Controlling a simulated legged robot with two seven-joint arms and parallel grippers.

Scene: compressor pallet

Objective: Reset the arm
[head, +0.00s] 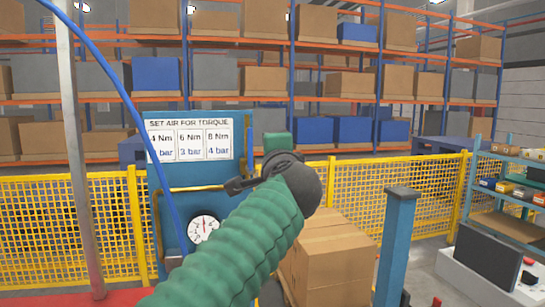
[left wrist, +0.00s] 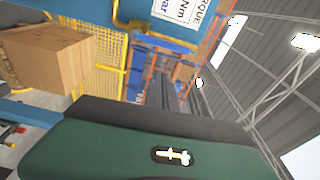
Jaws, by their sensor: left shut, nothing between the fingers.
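My left arm in its green sleeve rises from the bottom of the head view. My left gripper (head: 237,186), dark grey, is at its end, seen partly behind the round dark wrist. It is shut and empty, in front of the blue panel (head: 170,243) with the gauge (head: 203,228). I cannot tell whether it touches the panel. In the left wrist view, a green body with a dark edge, likely part of my gripper, fills the bottom, and its fingertips cannot be made out. My right gripper is not in view.
A torque sign (head: 189,140) tops the panel, with a yellow pipe (head: 205,187) below. Cardboard boxes (head: 330,265), a blue post (head: 398,240) and a shelf (head: 510,195) stand to the right. Yellow fencing (head: 420,190) and storage racks (head: 335,96) lie behind.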

